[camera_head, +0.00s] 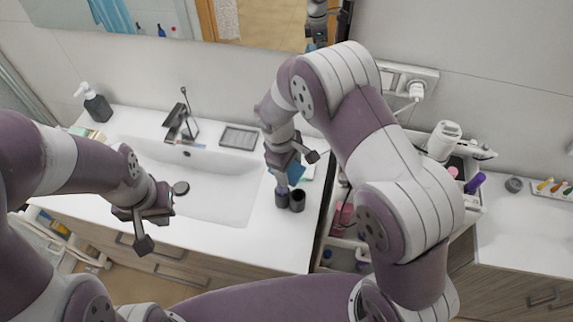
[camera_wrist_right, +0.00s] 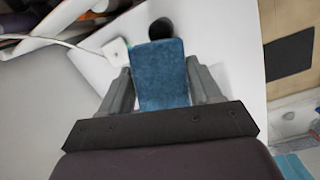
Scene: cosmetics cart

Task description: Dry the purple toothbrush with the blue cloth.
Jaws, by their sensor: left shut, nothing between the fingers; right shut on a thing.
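The blue cloth (camera_wrist_right: 160,75) is held flat between the fingers of my right gripper (camera_wrist_right: 162,90). In the head view the cloth (camera_head: 296,171) hangs at my right gripper (camera_head: 297,158), just above two dark cups (camera_head: 297,201) on the counter's right part. In the wrist view the round dark mouth of a cup (camera_wrist_right: 161,28) shows just beyond the cloth. My left gripper (camera_head: 143,228) is shut and empty over the front left of the sink. I cannot make out the purple toothbrush for certain.
The white sink (camera_head: 225,208) has a dark faucet (camera_head: 180,125) behind it and a grey tray (camera_head: 239,138) beside that. A dark soap bottle (camera_head: 97,106) stands at the back left. A cart with a purple item (camera_head: 475,183) and a white appliance (camera_head: 443,140) stands right of the counter.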

